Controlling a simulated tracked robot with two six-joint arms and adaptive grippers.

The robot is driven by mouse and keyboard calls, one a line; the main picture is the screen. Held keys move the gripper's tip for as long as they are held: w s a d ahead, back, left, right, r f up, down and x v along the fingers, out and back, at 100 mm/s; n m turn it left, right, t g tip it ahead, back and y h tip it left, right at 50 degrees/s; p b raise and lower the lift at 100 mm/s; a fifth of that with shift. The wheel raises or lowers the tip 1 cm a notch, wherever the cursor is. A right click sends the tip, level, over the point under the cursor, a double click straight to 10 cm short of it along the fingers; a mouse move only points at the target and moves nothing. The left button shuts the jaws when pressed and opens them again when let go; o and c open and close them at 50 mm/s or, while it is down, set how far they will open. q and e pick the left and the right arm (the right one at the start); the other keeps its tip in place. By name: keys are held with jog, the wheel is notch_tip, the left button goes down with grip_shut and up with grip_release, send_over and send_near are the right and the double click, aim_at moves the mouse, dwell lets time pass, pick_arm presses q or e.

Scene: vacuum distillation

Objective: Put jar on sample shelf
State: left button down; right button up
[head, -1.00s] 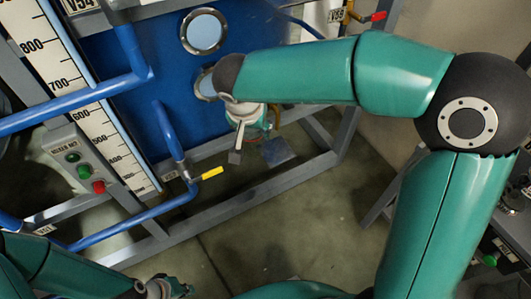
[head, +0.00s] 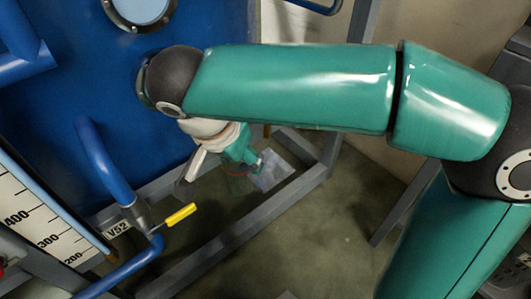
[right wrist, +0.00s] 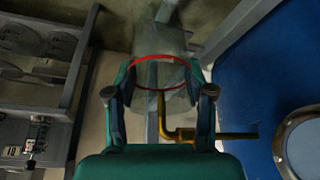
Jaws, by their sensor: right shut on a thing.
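The jar (right wrist: 160,72) is clear with a red ring around its rim. In the right wrist view it sits between the two fingers of my right gripper (right wrist: 160,90), which is shut on it. In the head view my right gripper (head: 245,158) hangs below the right wrist, in front of the lower blue panel. The jar is mostly hidden there by the gripper. A small pale grey plate (head: 272,171) lies just right of the gripper, inside the grey frame; I cannot tell if it is the sample shelf. My left gripper is out of view.
A blue pipe and a valve with a yellow handle (head: 180,215), labelled V52, are left of the gripper. A grey frame beam (head: 235,235) runs below it. A brass pipe (right wrist: 180,133) shows near the jar in the right wrist view. Open floor lies to the lower right.

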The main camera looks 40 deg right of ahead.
jog(key=w+d+f, duration=0.1)
jog(key=d, duration=0.1)
jog(key=w+d+f+b, duration=0.1)
jog(key=d, duration=0.1)
jog(key=w+d+f+b, duration=0.1)
jog(key=d+f, duration=0.1)
jog(key=d, duration=0.1)
jog(key=shift+w+d+f, duration=0.1)
jog(key=shift+w, duration=0.2)
jog(key=shift+w+d+f+b, duration=0.25)
jog(key=shift+d+f+b, duration=0.05)
jog(key=shift+d+f, duration=0.25)
jog(key=shift+w+d+f+b, duration=0.3)
jog(key=shift+d+f, duration=0.1)
jog(key=shift+d, duration=0.15)
jog(key=shift+w+d+f, duration=0.1)
jog(key=shift+d+f, duration=0.15)
jog(key=shift+r, duration=0.1)
jog(key=o, duration=1.2)
jog(key=shift+o, duration=0.2)
